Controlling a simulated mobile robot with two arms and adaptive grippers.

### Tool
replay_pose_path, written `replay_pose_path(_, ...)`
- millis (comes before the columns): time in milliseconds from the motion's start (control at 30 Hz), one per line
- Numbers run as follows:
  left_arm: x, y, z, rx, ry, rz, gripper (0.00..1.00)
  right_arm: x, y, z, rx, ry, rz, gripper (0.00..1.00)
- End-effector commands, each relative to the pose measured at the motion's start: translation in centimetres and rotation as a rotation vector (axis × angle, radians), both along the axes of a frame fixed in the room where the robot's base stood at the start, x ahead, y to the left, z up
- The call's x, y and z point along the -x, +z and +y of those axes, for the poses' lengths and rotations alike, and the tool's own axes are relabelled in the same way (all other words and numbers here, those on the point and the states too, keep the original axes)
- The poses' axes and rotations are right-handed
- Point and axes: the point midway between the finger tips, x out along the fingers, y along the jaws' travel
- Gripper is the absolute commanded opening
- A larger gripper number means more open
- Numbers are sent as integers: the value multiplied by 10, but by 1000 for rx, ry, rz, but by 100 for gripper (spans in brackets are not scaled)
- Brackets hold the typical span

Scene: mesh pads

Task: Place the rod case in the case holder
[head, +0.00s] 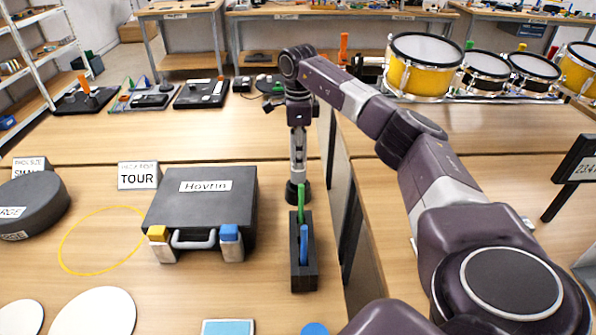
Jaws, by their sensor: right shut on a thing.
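A narrow black slotted holder (304,277) stands on the table right of centre. A green rod-shaped piece (301,204) and a blue one (304,243) stand upright in it. My right gripper (296,181) points down just behind the holder's far end, shut on a dark thing (293,193). That thing is small and partly hidden behind the green piece, so I cannot tell its shape or whether it touches the table. My left gripper is not in view.
A grey case (205,205) marked Hovrin lies left of the holder. Beside it are a TOUR sign (138,175), a yellow ring (72,235) and a dark round case (30,205). A dark upright divider (343,200) stands close right of the holder. Drums (425,70) stand at the back right.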

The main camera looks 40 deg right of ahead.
Motion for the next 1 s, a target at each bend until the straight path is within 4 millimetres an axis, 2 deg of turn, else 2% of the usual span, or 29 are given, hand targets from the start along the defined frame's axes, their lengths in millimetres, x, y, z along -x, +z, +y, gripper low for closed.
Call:
replay_pose_path(100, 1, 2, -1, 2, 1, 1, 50, 0, -13, 0, -1, 0, -1, 7)
replay_pose_path(267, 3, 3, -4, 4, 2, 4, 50, 0, -24, 0, -1, 0, -1, 7)
replay_pose_path(500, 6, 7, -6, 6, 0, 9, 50, 0, -57, 0, -1, -2, 2, 7)
replay_pose_path(900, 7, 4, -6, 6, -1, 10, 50, -1, -64, 0, 0, -1, -3, 7)
replay_pose_path(933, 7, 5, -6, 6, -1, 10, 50, 0, -64, 0, 0, 0, -1, 33)
replay_pose_path(1000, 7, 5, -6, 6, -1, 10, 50, 0, -64, 0, 0, 0, -1, 41)
